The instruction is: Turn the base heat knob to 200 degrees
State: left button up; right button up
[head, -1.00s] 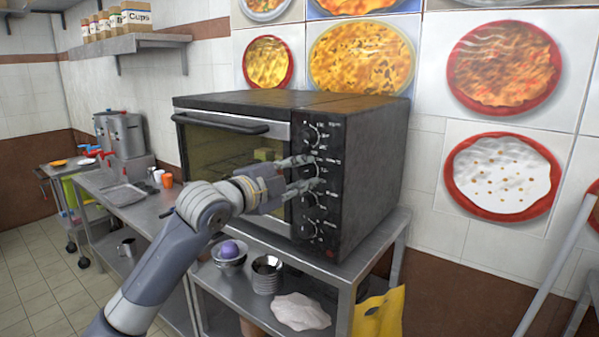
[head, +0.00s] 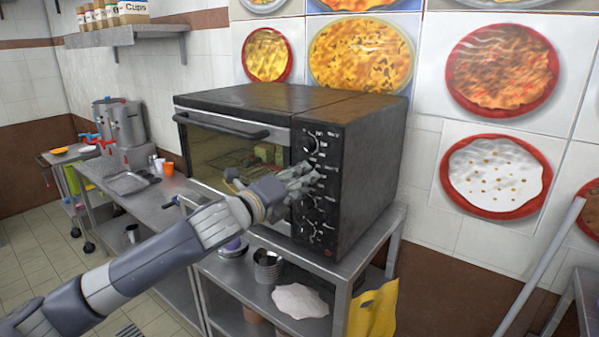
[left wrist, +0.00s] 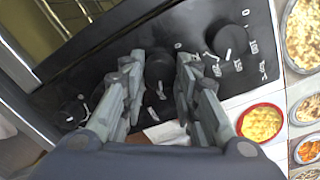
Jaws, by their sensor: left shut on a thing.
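The oven (head: 365,165) has a column of black knobs on the right of its front. My left gripper (head: 312,177) reaches the panel from the left at the second knob from the top. In the left wrist view, its two fingers (left wrist: 158,64) are shut on the sides of this black knob (left wrist: 158,74). Fingers partly hide it, and its small label is not readable. The top knob (head: 309,143) also shows in the wrist view (left wrist: 228,40). A lower knob (head: 308,230) is clear of the gripper. My right gripper is not in view.
The oven stands on a steel table; a pot (head: 267,268) and a white bag (head: 299,300) lie on its lower shelf. The oven's door handle (head: 221,125) is left of the panel. A steel counter (head: 150,200) extends to the left.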

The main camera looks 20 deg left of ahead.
pick_arm(q)
jog(key=shift+f+m+p, duration=0.15)
jog(key=shift+m+p, duration=0.3)
jog(key=shift+m, duration=0.25)
jog(key=o, duration=1.1)
jog(key=shift+c, duration=0.2)
jog(key=v, duration=1.2)
jog(key=shift+d, duration=0.1)
